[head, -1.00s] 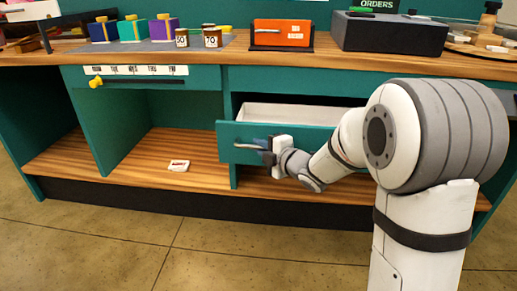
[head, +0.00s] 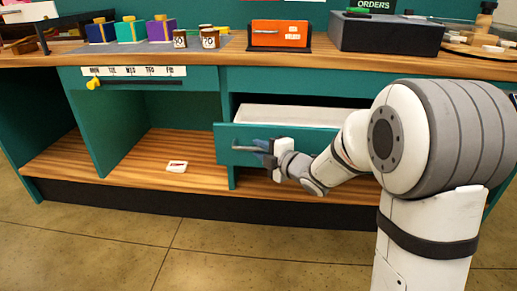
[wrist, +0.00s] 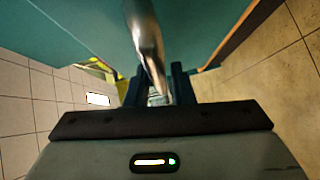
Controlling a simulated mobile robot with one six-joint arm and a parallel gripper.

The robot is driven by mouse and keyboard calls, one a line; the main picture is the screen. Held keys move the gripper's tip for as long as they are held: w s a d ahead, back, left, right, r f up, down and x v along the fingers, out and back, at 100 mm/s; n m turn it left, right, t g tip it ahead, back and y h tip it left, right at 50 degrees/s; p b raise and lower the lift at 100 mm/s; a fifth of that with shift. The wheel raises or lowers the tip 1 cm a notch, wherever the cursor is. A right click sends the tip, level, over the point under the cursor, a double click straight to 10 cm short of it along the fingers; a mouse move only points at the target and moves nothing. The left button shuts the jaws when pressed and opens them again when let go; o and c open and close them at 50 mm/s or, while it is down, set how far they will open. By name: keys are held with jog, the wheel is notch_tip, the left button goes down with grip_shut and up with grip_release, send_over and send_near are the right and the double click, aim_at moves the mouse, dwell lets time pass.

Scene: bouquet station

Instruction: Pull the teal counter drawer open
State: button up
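The teal drawer (head: 310,139) stands pulled out of the counter, its pale inside (head: 290,115) partly showing above the front panel. Its metal bar handle (head: 243,149) is on the left part of the front. My gripper (head: 264,153) is at this handle, in front of the panel. In the wrist view the handle (wrist: 146,40) runs down between the two dark fingers (wrist: 157,88), which look closed around it. The exact contact is partly hidden by the fingers.
The wooden countertop (head: 210,62) carries an orange box (head: 279,34), jars, coloured boxes and a dark orders box (head: 387,34). Open shelves lie below left, with a small white card (head: 177,166). The tiled floor (head: 215,250) in front is clear.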

jog(key=p+v, duration=0.1)
jog(key=v, duration=0.6)
jog(key=s+d+r+m+h+p, duration=0.4)
jog(key=d+r+m+h+p, duration=0.75)
jog(key=r+p, duration=0.55)
jog(key=s+r+m+g+p, duration=0.3)
jog(key=s+r+m+p, duration=0.1)
jog(key=s, duration=0.3)
jog(key=s+d+r+m+g+p, duration=0.1)
jog(key=s+r+m+g+p, duration=0.2)
jog(key=s+r+m+p, duration=0.1)
jog(key=s+d+r+m+g+p, duration=0.1)
jog(key=s+r+m+g+p, duration=0.2)
jog(key=s+p, duration=0.5)
jog(key=s+r+m, duration=0.1)
jog(key=s+m, duration=0.1)
jog(key=shift+s+d+r, duration=0.25)
jog(key=shift+s, duration=0.1)
jog(key=shift+s+m, duration=0.1)
jog(key=shift+m, duration=0.15)
